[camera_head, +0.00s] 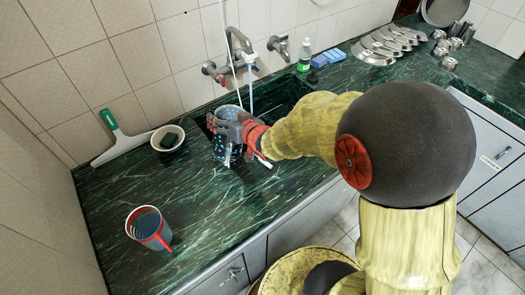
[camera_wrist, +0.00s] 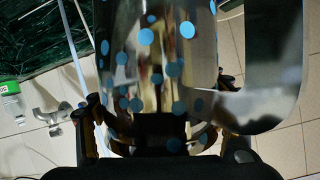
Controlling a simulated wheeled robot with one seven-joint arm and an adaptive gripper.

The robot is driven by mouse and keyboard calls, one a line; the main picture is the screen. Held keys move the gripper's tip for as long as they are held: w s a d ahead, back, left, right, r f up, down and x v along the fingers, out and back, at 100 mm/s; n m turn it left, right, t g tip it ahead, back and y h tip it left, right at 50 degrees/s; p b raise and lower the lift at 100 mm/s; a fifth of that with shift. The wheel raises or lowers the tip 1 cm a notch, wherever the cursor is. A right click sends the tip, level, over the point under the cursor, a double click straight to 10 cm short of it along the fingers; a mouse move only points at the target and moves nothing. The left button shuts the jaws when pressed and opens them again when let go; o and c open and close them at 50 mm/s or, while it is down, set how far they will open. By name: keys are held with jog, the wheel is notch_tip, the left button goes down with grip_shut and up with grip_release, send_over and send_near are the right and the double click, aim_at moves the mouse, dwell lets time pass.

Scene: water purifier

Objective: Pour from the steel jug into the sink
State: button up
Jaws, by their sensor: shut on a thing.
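The steel jug (camera_head: 222,152) has blue dots and stands out at the left side of the sink, partly hidden by my gripper. My gripper (camera_head: 240,130) is shut on the jug. In the wrist view the shiny dotted jug (camera_wrist: 150,65) fills the middle, between the dark fingers of my gripper (camera_wrist: 160,125). The sink (camera_head: 284,92) shows as a dark recess below the taps, mostly hidden behind my arm. I cannot tell how far the jug is tilted or whether water is in it.
A wall tap (camera_head: 238,60) with thin white tubes hangs above the sink. A red-rimmed mug (camera_head: 148,228), a bowl with a dark sponge (camera_head: 168,138) and a squeegee (camera_head: 122,140) are on the left counter. A green bottle (camera_head: 304,56) and steel plates (camera_head: 380,48) stand beyond.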

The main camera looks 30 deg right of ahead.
jog(key=shift+s+a+r+n+h+b, duration=0.1)
jog(key=shift+a+r+n+h+b, duration=0.2)
jog(key=shift+b, duration=1.1)
jog(key=shift+a+r+n+h+b, duration=0.1)
jog(key=shift+a+n+h+b, duration=0.3)
jog(key=shift+b, duration=1)
jog(key=shift+a+r, duration=0.1)
